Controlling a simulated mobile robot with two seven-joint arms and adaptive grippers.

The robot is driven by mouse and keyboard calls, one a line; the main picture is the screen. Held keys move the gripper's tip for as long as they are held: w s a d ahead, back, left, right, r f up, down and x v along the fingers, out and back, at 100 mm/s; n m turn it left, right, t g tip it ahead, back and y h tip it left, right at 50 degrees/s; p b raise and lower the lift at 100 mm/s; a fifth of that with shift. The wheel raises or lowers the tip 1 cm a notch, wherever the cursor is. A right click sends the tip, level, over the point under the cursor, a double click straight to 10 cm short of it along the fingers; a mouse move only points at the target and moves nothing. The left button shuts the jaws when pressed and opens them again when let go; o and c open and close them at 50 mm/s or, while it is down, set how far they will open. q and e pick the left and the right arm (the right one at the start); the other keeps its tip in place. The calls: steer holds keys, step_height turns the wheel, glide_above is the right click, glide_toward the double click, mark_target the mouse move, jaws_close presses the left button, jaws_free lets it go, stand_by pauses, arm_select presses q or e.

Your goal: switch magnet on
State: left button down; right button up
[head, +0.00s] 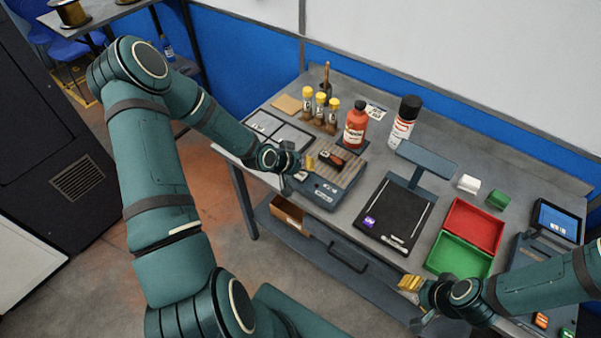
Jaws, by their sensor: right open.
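A low grey block with a ribbed tan top (349,177), apparently the magnet base, sits on the bench left of centre. White labels show on its front face. A small dark piece with an orange-red part (331,158) lies on its top. My left gripper (305,168) is at the block's left end, over or against it; its opening and any contact are too small to tell. The gripper hides part of that end, and I cannot make out a switch.
A black scale-like plate with an overhead arm (427,157) holds a purple piece (369,222). A red tray (474,226), a red bottle (355,125), a spray can (403,122) and yellow-capped vials (320,106) stand around. A screen (556,220) is at right.

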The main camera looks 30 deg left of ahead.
mark_target(305, 174)
arm_select(q)
steer(key=shift+f, duration=0.15)
steer(key=shift+f+b, duration=0.3)
steer(key=shift+b, duration=0.05)
steer(key=shift+f, duration=0.25)
stand_by(0.7)
steer(key=shift+r, duration=0.15)
steer(key=shift+r+p, duration=0.3)
steer(key=shift+r, duration=0.3)
step_height(305, 174, up, 6)
steer(key=p, duration=0.4)
stand_by(0.5)
